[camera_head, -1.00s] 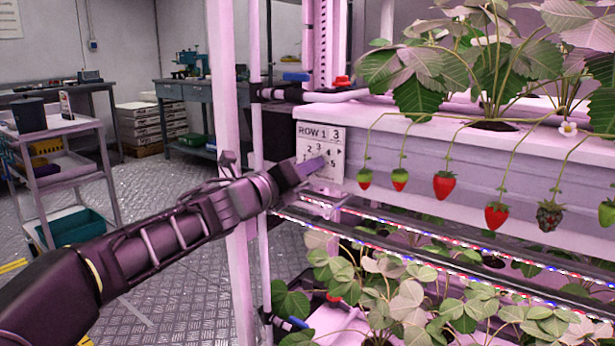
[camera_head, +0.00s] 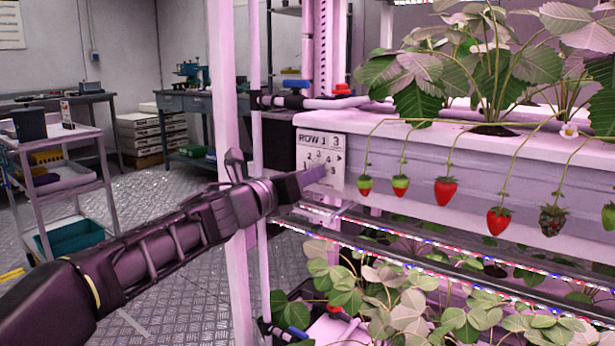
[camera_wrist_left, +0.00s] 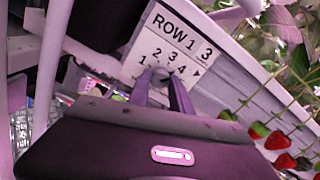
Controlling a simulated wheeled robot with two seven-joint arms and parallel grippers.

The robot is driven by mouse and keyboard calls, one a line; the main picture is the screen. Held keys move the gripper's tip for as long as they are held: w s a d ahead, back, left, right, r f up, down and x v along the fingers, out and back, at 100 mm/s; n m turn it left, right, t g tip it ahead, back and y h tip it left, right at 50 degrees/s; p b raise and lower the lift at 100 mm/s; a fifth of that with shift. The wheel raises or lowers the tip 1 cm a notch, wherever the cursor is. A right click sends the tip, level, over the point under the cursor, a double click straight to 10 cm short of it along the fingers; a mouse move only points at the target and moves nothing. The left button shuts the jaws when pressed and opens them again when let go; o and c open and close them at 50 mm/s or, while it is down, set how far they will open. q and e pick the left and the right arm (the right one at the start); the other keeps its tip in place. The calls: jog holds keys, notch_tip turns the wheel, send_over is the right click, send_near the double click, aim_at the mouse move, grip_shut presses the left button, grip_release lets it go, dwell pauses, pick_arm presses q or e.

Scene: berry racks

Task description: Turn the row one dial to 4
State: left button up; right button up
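The row one dial plate (camera_head: 338,172) is a white panel on the rack's front corner, marked ROW 1 with a 3 at its upper right. In the left wrist view the plate (camera_wrist_left: 150,40) shows the numbers 1 to 4 around a small dial knob (camera_wrist_left: 160,74). My left gripper (camera_head: 316,175) reaches the plate from the left and covers its lower part. In the wrist view its two purple fingers (camera_wrist_left: 161,82) stand apart on either side of the knob. Whether they press on it is unclear. The knob's pointer is not readable. My right gripper is out of view.
A white rack post (camera_head: 226,100) stands just behind my left arm. Strawberries (camera_head: 446,190) hang along the planter (camera_head: 400,150) right of the plate. A light strip (camera_head: 430,252) and leafy plants (camera_head: 400,300) lie below. A cart (camera_head: 70,185) stands at left on open floor.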

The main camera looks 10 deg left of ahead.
pick_arm(q)
jog(key=o, duration=0.5)
jog(key=shift+c, duration=0.2)
jog(key=shift+s, duration=0.1)
jog(key=v, duration=0.7)
jog(key=shift+s+p, duration=0.25)
jog(key=shift+p, duration=0.05)
jog(key=shift+a, duration=0.15)
